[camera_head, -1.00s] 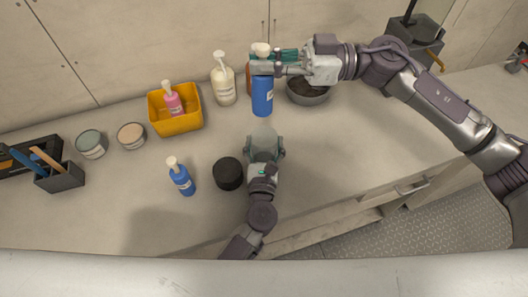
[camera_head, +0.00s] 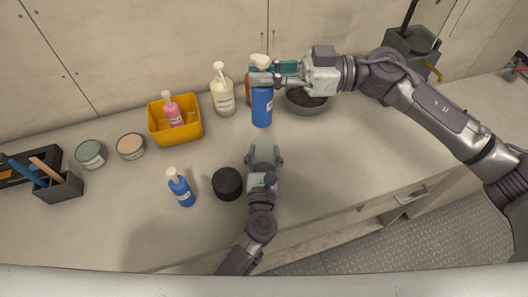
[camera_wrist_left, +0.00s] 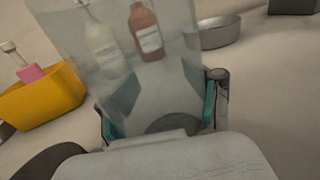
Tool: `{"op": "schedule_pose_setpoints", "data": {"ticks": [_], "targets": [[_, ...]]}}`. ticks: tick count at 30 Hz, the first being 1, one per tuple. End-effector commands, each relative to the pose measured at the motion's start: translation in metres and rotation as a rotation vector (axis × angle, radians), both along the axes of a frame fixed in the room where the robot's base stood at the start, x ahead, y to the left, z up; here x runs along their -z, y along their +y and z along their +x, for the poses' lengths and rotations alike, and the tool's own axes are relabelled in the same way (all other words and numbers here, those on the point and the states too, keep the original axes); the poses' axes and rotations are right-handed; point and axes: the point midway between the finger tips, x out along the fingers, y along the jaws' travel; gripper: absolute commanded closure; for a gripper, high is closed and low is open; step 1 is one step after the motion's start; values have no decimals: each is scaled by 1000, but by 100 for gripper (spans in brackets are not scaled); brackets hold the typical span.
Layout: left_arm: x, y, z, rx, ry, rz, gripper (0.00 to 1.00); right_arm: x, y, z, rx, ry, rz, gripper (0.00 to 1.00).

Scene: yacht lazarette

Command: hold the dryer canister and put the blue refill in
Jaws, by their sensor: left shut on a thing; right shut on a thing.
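In the head view the clear canister can hardly be made out. The refill appears above the left gripper in the head picture, apart from it. It cannot be made out in the left wrist view.
A round black piece (camera_head: 228,183) and a blue pump bottle (camera_head: 181,190) stand left of my left gripper. Behind are a yellow bin (camera_head: 190,132) with a pink bottle, a cream bottle (camera_head: 223,97) and a grey bowl (camera_head: 305,104).

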Motion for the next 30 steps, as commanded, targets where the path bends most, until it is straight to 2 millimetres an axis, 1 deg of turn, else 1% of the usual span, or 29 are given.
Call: {"op": "schedule_pose_setpoints", "data": {"ticks": [11,30], "targets": [[0,0,0,0,1,0,83,0,-2,0,0,-1,1,100],[0,0,0,0,1,0,83,31,-2,0,0,1,0,100]]}}
